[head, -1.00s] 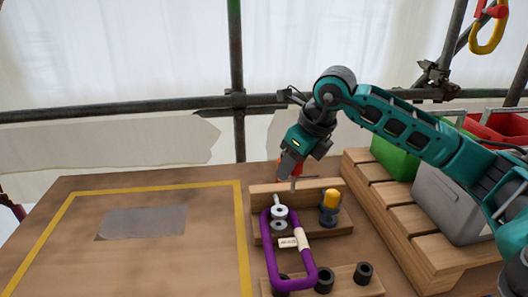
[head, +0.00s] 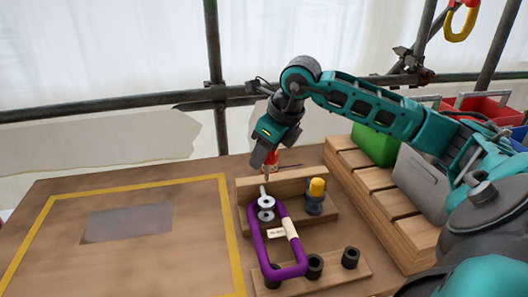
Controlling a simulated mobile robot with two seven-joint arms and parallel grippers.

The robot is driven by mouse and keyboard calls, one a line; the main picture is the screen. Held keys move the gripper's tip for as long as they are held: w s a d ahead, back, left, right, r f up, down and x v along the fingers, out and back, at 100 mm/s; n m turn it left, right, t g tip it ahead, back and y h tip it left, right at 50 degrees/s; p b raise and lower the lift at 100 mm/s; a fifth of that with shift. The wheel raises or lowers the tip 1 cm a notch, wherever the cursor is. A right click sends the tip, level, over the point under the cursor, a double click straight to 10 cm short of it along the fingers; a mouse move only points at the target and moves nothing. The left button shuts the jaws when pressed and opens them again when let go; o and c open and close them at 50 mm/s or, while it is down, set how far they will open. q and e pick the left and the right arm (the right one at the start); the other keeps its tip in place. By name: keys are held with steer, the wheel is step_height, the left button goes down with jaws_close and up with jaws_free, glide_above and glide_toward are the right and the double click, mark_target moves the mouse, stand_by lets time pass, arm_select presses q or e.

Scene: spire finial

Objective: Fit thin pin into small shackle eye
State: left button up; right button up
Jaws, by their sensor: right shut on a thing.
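A purple shackle (head: 253,245) with a pale tag leans in a wooden rack, its two silver eyes (head: 266,204) one above the other at its upper end. A short silver piece stands up at the top eye; I cannot tell whether it is a separate part. My right gripper (head: 263,160) is above and behind the eyes, shut on a red-ended thing (head: 272,157), likely the thin pin. A thin dark line runs right from it. The jaws partly hide it, and it looks apart from the eyes. My left gripper is not in view.
A yellow-topped grey piece (head: 316,190) stands in the rack right of the shackle. Black round sockets (head: 351,257) line the front wooden strip. Green (head: 376,146), grey and red bins stand on slats at right. The yellow-outlined table area (head: 190,255) at left holds only a flat grey patch.

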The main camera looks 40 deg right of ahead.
arm_select(q)
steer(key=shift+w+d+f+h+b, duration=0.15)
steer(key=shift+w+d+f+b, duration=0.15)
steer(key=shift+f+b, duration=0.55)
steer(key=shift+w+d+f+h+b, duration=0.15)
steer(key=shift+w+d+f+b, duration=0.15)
steer(key=shift+b, duration=0.95)
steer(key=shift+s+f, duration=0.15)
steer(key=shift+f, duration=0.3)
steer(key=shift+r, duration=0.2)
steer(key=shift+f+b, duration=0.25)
steer(key=shift+b, duration=0.05)
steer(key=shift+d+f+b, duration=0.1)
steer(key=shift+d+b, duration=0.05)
steer(key=shift+b, duration=0.15)
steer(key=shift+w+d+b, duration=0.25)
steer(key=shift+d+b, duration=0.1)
steer(key=shift+b, duration=0.3)
